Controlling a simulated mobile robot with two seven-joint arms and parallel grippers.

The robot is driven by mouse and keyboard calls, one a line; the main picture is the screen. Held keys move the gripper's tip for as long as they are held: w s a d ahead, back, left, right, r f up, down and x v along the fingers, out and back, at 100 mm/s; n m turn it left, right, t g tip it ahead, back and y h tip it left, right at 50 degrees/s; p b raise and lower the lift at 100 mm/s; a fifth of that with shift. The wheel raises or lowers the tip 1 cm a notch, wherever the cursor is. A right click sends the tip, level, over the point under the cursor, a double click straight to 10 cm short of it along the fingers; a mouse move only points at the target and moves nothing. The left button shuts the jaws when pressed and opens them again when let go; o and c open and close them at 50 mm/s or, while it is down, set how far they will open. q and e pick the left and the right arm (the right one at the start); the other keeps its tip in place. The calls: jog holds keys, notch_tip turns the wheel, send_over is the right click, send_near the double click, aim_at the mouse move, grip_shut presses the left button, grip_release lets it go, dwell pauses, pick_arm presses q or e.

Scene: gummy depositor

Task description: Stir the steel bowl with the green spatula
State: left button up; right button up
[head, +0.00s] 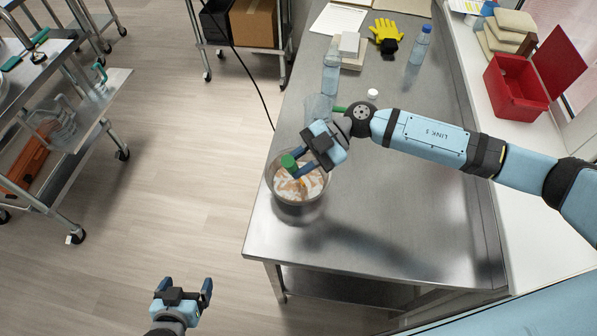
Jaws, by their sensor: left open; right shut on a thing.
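The steel bowl (298,213) stands at the left edge of the steel table. It holds a whitish and orange mix. My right gripper (291,168) is over the bowl, shut on the green spatula (289,161). The spatula's green handle end shows between the fingers. Its lower part seems to reach into the mix, but the gripper and the view from above hide where it ends. My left gripper (184,288) is open and empty, over the floor at the bottom left, away from the table.
A clear container (319,106) and bottles (331,76) stand behind the bowl, beside my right wrist. A red box (517,88) sits on the right ledge. The table's front right is clear.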

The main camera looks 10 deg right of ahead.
aim_at(291, 162)
jog(key=shift+a, duration=0.5)
jog(key=shift+s, duration=0.3)
jog(key=shift+s+d, duration=0.1)
jog(key=shift+s, duration=0.2)
jog(key=shift+w+d, duration=0.1)
jog(key=shift+w, duration=0.25)
jog(key=shift+s+a+r, duration=0.3)
jog(key=shift+s+r, duration=0.35)
jog(key=shift+r, duration=0.8)
jog(key=shift+s+a+r, duration=0.25)
jog(key=shift+s+r, duration=0.35)
jog(key=shift+r, duration=0.8)
jog(key=shift+s+a+r, duration=0.3)
jog(key=shift+s+r, duration=0.35)
jog(key=shift+r, duration=0.8)
